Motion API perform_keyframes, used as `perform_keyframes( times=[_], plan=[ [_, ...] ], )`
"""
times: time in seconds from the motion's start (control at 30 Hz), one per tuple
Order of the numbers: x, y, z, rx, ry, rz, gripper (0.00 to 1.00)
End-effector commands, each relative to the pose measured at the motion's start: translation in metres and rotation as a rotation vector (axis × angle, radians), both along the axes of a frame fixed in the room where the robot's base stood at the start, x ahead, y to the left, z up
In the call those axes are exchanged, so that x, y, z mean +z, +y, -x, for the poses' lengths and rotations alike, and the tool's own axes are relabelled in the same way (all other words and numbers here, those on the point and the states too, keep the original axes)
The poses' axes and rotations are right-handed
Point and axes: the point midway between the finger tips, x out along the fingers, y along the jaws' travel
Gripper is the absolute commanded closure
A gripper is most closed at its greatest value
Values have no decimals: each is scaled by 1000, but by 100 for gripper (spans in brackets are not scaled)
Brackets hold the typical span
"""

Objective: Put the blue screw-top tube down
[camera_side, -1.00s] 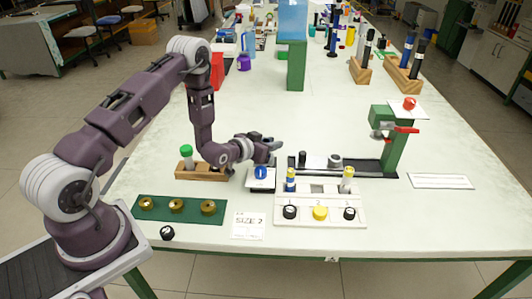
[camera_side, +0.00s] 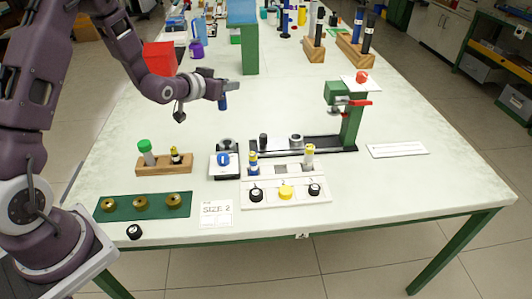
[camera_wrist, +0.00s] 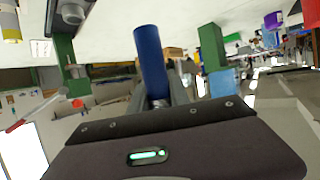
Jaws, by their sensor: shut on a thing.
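My gripper (camera_side: 228,88) is raised above the table in the side view, left of the green stand. It is shut on a blue tube (camera_side: 223,102), which hangs below the jaws, clear of the tabletop. In the wrist view the blue tube (camera_wrist: 150,58) stands out from between the jaws; its far end is plain blue and I cannot see a separate cap. A wooden block (camera_side: 165,168) at the left holds a green-capped tube (camera_side: 146,152) and a short yellow-topped piece (camera_side: 175,155).
A white rack (camera_side: 290,194) holds a blue piece (camera_side: 253,164) and a yellow-topped piece (camera_side: 308,156), with knobs in front. A small device with a blue disc (camera_side: 223,160) stands left of it. The green press (camera_side: 352,122) stands right; a green tray (camera_side: 118,213) lies front left.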

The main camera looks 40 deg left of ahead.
Motion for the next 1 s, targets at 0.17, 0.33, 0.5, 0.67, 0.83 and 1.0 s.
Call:
perform_keyframes(
  times=[0.17,0.33,0.5,0.67,0.83,1.0],
  plan=[
    [47,0,-1,-1,-7,-3,100],
    [33,-8,-5,7,5,-1,100],
    [5,-17,-11,35,5,-3,100],
    [-21,-27,-15,80,4,-9,100],
    [-48,-38,-19,163,4,-17,100],
    [-63,-50,-23,302,-2,-24,100]
  ],
)
